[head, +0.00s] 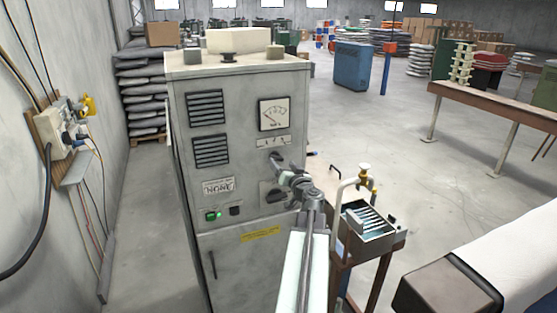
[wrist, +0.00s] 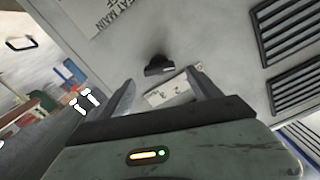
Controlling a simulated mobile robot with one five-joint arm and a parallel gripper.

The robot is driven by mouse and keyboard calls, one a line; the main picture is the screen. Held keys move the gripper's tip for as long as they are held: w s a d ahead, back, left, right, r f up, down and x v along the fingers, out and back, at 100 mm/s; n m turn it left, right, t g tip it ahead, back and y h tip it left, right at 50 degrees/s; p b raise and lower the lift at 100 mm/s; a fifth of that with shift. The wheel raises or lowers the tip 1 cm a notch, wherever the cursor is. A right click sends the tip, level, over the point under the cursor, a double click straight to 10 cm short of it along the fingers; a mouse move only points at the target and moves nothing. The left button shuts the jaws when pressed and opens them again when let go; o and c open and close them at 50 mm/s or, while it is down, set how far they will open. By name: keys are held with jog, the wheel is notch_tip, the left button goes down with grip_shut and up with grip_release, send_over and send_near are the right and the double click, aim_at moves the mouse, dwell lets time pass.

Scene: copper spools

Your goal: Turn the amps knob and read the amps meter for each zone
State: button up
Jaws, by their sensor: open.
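The grey control cabinet (head: 240,210) stands left of centre in the head view. Its white dial meter (head: 273,113) is on the upper right of the front; the scale is too small to read. Below the meter is a pale label plate (head: 273,142). A dark knob (wrist: 158,66) on the cabinet face shows in the wrist view, with the label plate (wrist: 168,91) beside it. My gripper (wrist: 162,76) is open, its fingers apart on either side of the knob's line. I cannot tell whether they touch it. In the head view my gripper (head: 277,163) partly hides the upper knob. A second knob (head: 272,193) sits below.
A green lit button (head: 213,216) and louvred vents (head: 206,108) are on the cabinet front. A metal tray bench with a tap (head: 365,170) stands close right of my arm. A wall panel with cables (head: 58,130) is at left.

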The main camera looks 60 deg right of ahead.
aim_at(278, 159)
jog(key=x, duration=0.5)
